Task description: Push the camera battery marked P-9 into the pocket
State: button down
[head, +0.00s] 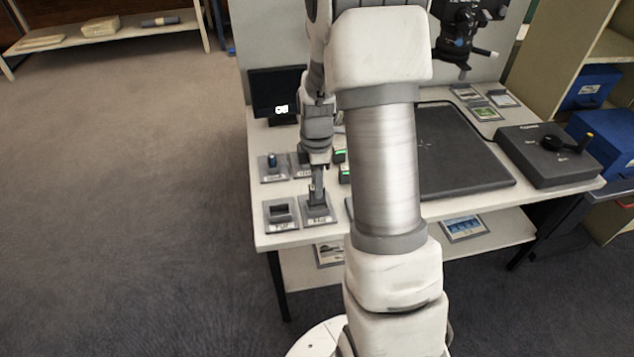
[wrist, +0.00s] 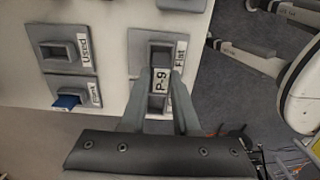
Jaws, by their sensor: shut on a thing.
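The battery marked P-9 (wrist: 159,82) is dark with a white label and sits between the two fingers of my gripper (wrist: 158,96), which is shut on it. Just beyond it in the wrist view is a grey pocket (wrist: 139,52) with a label that seems to read Flat. The battery lines up with the pocket's opening; how far in it is, I cannot tell. In the head view my gripper (head: 317,192) points down at the front pocket plate (head: 329,218), and the battery is mostly hidden there.
A pocket labelled Used (wrist: 45,40) looks empty. Another pocket (wrist: 51,86) holds a blue piece (wrist: 67,102). A small black screen (head: 274,90) stands behind the pockets. A dark mat (head: 465,160) and a grey box (head: 548,158) lie to the right. The table's front edge is close.

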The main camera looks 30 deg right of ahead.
jog(key=shift+f+b, duration=0.8)
jog(key=shift+f, duration=0.5)
dwell(0.4)
jog(key=c, duration=0.6)
grip_release()
jog(key=shift+r+p, duration=2.5)
jog(key=shift+r, duration=0.55)
